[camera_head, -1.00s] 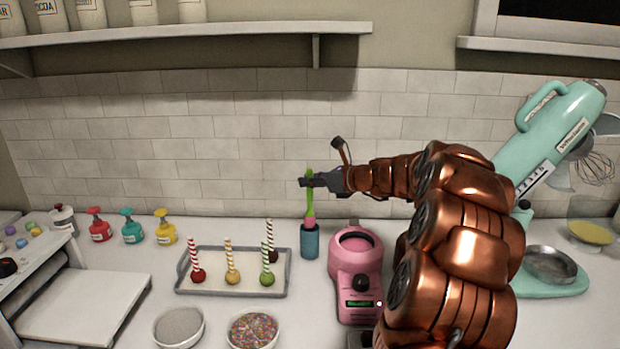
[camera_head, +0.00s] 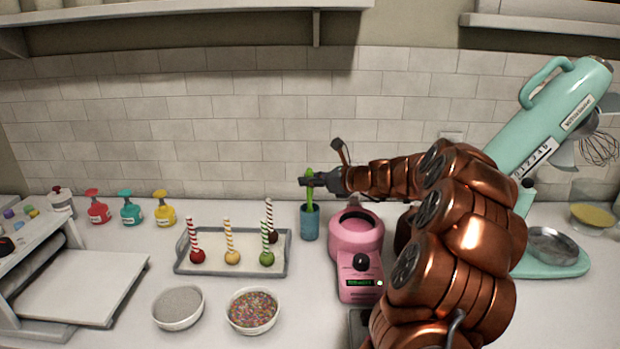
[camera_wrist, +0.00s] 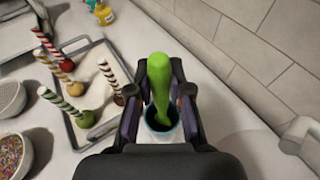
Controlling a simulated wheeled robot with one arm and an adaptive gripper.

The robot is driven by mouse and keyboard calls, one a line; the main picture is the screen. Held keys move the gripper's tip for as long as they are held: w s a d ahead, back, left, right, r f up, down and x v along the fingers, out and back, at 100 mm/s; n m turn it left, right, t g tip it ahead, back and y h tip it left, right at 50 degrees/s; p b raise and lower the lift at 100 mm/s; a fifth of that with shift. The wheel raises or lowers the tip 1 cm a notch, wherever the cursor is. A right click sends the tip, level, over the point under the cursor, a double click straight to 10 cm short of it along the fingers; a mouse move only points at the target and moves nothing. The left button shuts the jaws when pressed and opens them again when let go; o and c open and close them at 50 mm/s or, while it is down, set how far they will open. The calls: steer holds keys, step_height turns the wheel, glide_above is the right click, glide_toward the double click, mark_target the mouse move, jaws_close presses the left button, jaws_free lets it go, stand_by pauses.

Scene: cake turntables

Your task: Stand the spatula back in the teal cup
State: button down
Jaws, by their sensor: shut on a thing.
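The spatula stands roughly upright, its green handle (camera_head: 310,197) up and its lower end inside the teal cup (camera_head: 310,225). My gripper (camera_head: 306,182) is shut on the upper part of the handle, above the cup's rim. In the wrist view the green handle (camera_wrist: 158,72) runs between my gripper's two fingers (camera_wrist: 160,98) down into the dark mouth of the cup (camera_wrist: 161,129). The spatula's pink head is hidden inside the cup, so I cannot tell whether it touches the bottom.
A tray (camera_head: 181,268) with several cake pops stands left of the cup. A pink machine (camera_head: 357,240) stands close on its right. Bowls of grey grains (camera_head: 178,307) and sprinkles (camera_head: 253,311) are in front. The tiled wall (camera_head: 200,130) is behind.

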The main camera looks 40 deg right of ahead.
steer(key=c, duration=1)
jaws_free()
steer(key=v, duration=1.2)
